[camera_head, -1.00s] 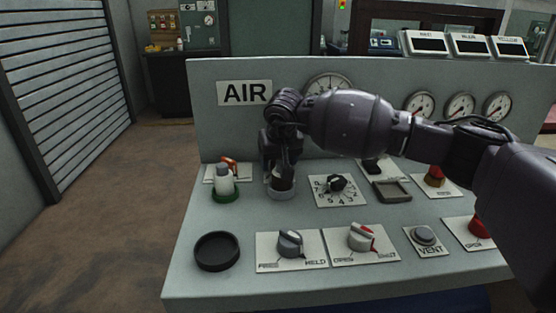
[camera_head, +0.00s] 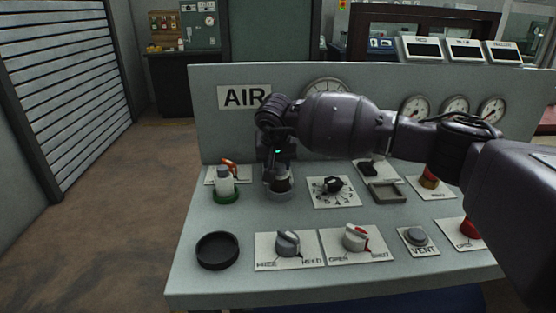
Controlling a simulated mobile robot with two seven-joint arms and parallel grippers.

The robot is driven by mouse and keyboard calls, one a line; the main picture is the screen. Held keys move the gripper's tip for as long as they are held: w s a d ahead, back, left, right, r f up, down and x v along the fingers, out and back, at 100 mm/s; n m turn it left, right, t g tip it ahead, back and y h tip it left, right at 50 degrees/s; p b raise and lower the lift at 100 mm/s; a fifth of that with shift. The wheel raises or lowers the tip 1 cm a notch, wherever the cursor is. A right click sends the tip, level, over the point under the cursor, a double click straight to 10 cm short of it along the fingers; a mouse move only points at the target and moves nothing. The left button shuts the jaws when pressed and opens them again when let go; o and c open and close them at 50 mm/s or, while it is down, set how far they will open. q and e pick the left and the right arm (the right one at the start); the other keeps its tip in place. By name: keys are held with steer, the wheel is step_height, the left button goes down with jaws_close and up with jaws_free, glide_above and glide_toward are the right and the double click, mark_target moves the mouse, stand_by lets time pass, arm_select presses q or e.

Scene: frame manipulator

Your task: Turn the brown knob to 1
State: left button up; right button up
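A dark knob (camera_head: 333,185) sits on a white plate with numbers around it, near the middle of the sloping panel. It looks almost black, and its exact pointing is too small to read. My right gripper (camera_head: 279,182) is left of this knob, pointing down over a round grey-and-white fitting (camera_head: 281,190) on the panel. The gripper's fingers cover the top of that fitting, and whether they are closed on it cannot be told. My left gripper is not in view.
A white bottle-like piece in a green ring (camera_head: 226,187) stands just left of my gripper. A black round dish (camera_head: 217,251), two grey-white switches (camera_head: 288,243) (camera_head: 355,238) and a VENT button (camera_head: 417,237) line the front. My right forearm crosses above the panel's right half.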

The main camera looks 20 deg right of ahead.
steer(key=m, duration=0.1)
steer(key=m+h+p, duration=0.1)
steer(key=shift+r+m, duration=0.2)
steer(key=shift+m, duration=0.1)
steer(key=shift+m+g, duration=0.4)
steer(key=shift+m, duration=0.2)
steer(key=shift+f+m+g+h+p, duration=0.15)
steer(key=shift+m+g+h+p, duration=0.2)
steer(key=shift+m, duration=0.45)
steer(key=shift+f+m, duration=0.1)
steer(key=shift+m, duration=0.2)
steer(key=o, duration=0.9)
steer(key=shift+d, duration=0.1)
